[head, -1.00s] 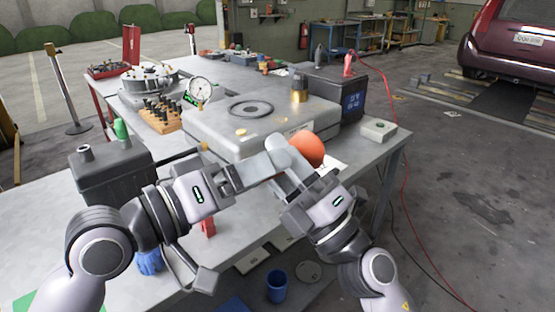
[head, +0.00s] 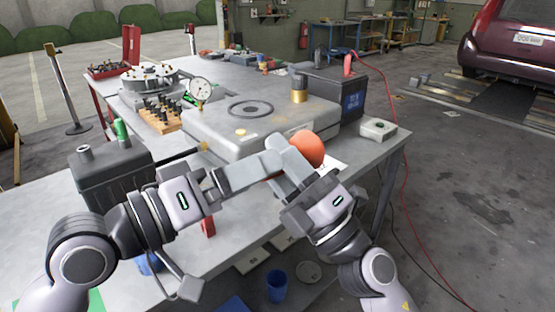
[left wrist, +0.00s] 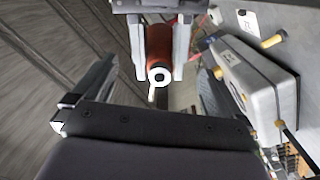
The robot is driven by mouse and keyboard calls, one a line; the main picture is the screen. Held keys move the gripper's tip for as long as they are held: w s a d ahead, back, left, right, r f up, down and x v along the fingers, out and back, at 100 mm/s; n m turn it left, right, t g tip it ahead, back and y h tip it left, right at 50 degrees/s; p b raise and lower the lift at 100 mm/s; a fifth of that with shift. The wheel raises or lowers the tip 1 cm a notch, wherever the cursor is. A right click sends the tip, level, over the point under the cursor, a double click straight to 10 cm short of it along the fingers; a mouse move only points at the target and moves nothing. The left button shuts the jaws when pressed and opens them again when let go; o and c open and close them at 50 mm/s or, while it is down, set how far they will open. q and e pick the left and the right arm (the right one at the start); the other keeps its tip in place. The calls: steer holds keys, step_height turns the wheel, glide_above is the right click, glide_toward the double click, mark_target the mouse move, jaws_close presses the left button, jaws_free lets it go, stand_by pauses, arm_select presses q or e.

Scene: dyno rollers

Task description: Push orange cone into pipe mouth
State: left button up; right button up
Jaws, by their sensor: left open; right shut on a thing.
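The orange cone (head: 307,148) shows as a rounded orange shape just behind my right gripper (head: 285,150). In the left wrist view the cone (left wrist: 158,52) is seen nearly end-on, with a white ring at its near end and a thin pale stick below. The right gripper (left wrist: 160,45) is shut on it, one finger on each side. My left gripper (head: 268,163) is open, its fingers pointing toward the cone and close to the right gripper's fingertips. In the left wrist view its jaws stand wide apart, with the cone beyond them. I cannot make out a pipe mouth.
A large grey case (head: 215,125) lies on the bench behind the grippers. A dark box (head: 105,170) stands left of my left arm. A black battery-like box (head: 340,85) and a small pale box (head: 379,129) stand at right. A blue cup (head: 277,286) is below.

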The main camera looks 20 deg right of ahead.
arm_select(q)
steer(key=v, duration=1)
steer(key=shift+a, duration=0.25)
steer(key=shift+d, duration=0.15)
steer(key=x, duration=1.1)
steer(key=shift+d, duration=0.4)
steer(key=shift+w+a+f+n+t+y+p, duration=0.25)
steer(key=shift+a+f+n+t, duration=0.3)
steer(key=shift+a+f, duration=0.4)
steer(key=shift+w+a+f+n+t+y+p, duration=0.15)
steer(key=shift+w+a+f+n+t+y, duration=0.15)
steer(key=shift+a+f+n+t, duration=0.45)
arm_select(e)
steer(key=shift+w+d+r+m+t+h, duration=0.1)
steer(key=shift+w+d+m+t+h, duration=0.2)
steer(key=shift+d+h, duration=0.35)
steer(key=shift+w+d+m+t+h, duration=0.1)
steer(key=shift+d+m+t+h, duration=0.25)
steer(key=shift+h, duration=0.45)
steer(key=shift+w+d+r+m+t+h, duration=0.15)
steer(key=shift+d+m+h, duration=0.2)
steer(key=shift+d+h, duration=0.35)
arm_select(q)
steer(key=shift+a+f, duration=0.15)
steer(key=shift+f, duration=0.35)
arm_select(e)
steer(key=shift+h, duration=0.25)
